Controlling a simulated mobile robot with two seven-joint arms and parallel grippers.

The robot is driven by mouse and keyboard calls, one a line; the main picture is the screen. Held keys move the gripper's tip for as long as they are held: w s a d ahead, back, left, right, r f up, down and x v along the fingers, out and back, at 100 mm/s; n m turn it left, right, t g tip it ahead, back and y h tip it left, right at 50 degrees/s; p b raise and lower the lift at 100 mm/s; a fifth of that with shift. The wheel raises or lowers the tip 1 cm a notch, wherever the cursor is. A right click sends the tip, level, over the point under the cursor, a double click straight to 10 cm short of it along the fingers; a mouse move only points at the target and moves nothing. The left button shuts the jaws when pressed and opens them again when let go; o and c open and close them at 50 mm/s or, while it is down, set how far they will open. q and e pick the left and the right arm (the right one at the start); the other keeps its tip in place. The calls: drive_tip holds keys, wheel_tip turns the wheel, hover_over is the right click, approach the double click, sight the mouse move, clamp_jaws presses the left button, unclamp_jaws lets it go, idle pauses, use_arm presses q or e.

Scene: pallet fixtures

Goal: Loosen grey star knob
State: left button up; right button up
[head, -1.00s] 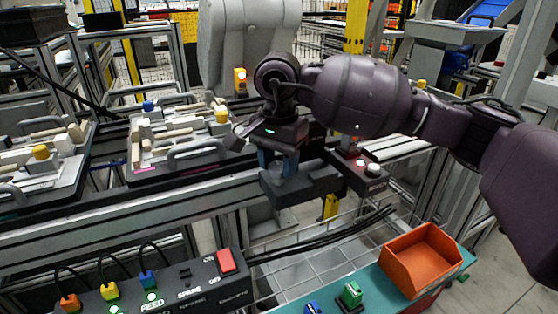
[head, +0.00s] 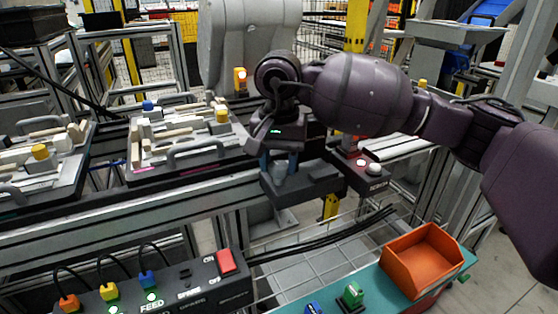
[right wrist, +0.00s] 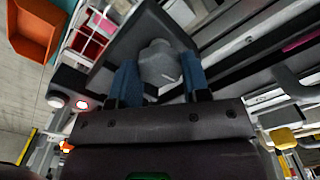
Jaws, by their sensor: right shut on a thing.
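The grey star knob (right wrist: 160,65) sits on a dark block (head: 310,185) fixed at the front of the rail frame. In the head view the knob (head: 279,173) is mostly hidden by my gripper. My right gripper (head: 279,168) points down over it. In the right wrist view my right gripper's blue fingers (right wrist: 158,80) stand on either side of the knob and are shut on it. My left gripper is not in view.
Pallets with fixtures (head: 180,171) stand on the rails at left. A dark box with lit buttons (head: 364,175) is right of the knob's block. An orange bin (head: 425,285) and a switch panel (head: 180,290) are in front. Black cables cross the wire tray.

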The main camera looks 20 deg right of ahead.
sight(279, 166)
drive_tip(key=shift+f, duration=0.1)
drive_tip(key=o, duration=0.7)
drive_tip(key=shift+c, duration=0.2)
drive_tip(key=shift+r, duration=0.25)
use_arm(q)
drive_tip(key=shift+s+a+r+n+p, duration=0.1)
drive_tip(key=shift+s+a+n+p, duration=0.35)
drive_tip(key=shift+p, duration=0.7)
use_arm(e)
wheel_tip(279, 166, up, 10)
drive_tip(key=shift+r, duration=0.2)
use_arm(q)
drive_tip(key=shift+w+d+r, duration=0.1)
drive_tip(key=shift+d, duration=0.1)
use_arm(e)
drive_tip(key=shift+s+a+f, duration=0.1)
